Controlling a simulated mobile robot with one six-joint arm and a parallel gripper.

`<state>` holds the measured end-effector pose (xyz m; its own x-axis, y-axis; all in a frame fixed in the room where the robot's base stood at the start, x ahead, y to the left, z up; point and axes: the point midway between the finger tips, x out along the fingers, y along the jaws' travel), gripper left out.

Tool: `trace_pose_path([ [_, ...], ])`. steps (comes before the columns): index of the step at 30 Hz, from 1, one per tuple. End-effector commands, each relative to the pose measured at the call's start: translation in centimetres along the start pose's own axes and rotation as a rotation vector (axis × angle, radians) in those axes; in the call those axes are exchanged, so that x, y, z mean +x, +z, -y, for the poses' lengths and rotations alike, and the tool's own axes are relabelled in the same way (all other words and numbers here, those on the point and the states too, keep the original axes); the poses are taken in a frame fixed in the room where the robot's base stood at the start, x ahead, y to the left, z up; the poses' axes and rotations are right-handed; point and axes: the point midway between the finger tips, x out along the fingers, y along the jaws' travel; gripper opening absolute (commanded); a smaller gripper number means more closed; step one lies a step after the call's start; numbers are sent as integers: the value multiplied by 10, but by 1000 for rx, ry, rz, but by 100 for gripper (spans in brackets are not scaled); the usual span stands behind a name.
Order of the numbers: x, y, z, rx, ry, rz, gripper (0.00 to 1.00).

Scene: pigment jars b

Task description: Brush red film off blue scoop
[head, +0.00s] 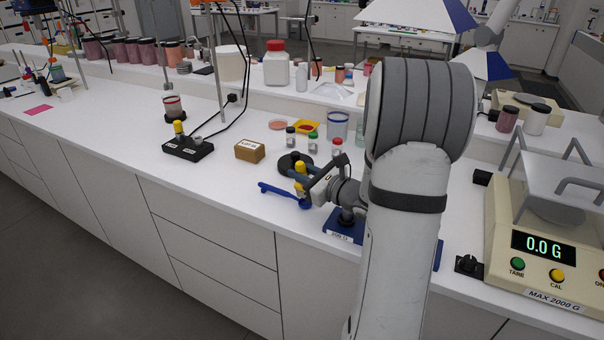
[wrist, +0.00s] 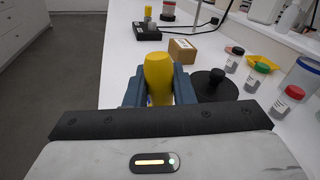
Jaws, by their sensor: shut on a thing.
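The blue scoop (head: 277,190) lies on the white bench near its front edge, its long blue handle pointing left. Its right end is partly behind my gripper (head: 302,182), and I cannot make out any red film on it. My gripper is shut on a yellow-handled tool (head: 300,168), probably a brush, held upright over the scoop's right end. The yellow handle also shows between the blue fingers in the wrist view (wrist: 157,75). The tool's lower end is hidden in the wrist view, and I cannot tell whether it touches the scoop.
A black knobbed disc (wrist: 214,86) stands right beside my gripper. Small jars (head: 313,143), a yellow tray (head: 306,127) and a cardboard box (head: 249,151) are behind. A black holder (head: 188,149) stands left, and a scale (head: 540,245) right. The bench left of the scoop is clear.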

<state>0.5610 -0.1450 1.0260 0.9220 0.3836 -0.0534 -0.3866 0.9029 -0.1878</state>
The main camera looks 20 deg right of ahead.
Motion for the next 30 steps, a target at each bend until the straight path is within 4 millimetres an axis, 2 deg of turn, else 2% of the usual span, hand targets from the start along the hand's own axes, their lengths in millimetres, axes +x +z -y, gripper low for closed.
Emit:
trace_pose_path([
  [1, 0, 8, 1, -2, 0, 1, 0],
  [18, -3, 52, 10, -2, 0, 2, 0],
  [30, -1, 53, 8, 0, 1, 1, 0],
])
